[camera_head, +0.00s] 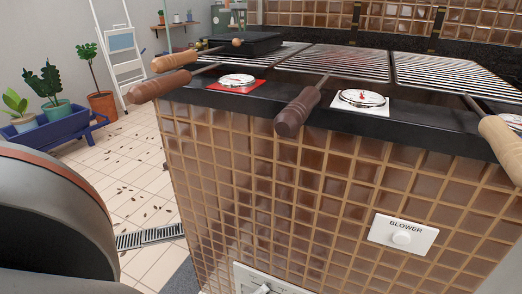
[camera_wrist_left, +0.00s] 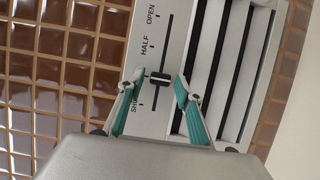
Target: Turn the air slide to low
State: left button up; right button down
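The air slide is a light metal plate (camera_wrist_left: 152,45) with a long dark slot and a small black-and-white slider knob (camera_wrist_left: 160,78). Its scale reads OPEN and HALF, with the start of SHUT lower down; any label between HALF and SHUT is covered by a finger. The knob sits below HALF, toward SHUT. My left gripper (camera_wrist_left: 160,84) has its teal-padded fingers spread on both sides of the knob, with gaps visible. In the head view only the top of the plate (camera_head: 248,276) shows at the bottom edge. My right gripper is not in view.
Dark louvre slots (camera_wrist_left: 217,65) lie beside the slide. Brown tiles (camera_head: 270,190) cover the grill's front. A BLOWER knob plate (camera_head: 384,230) is further right. Wooden handles, including a dark one (camera_head: 297,112), stick out above. A blue planter (camera_head: 55,135) stands at left.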

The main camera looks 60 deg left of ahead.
pick_arm(q)
jog(key=shift+s, duration=0.1)
jog(key=s+d, duration=0.1)
jog(key=s, duration=1)
jog(key=shift+s+d, duration=0.35)
jog(key=shift+d, duration=0.05)
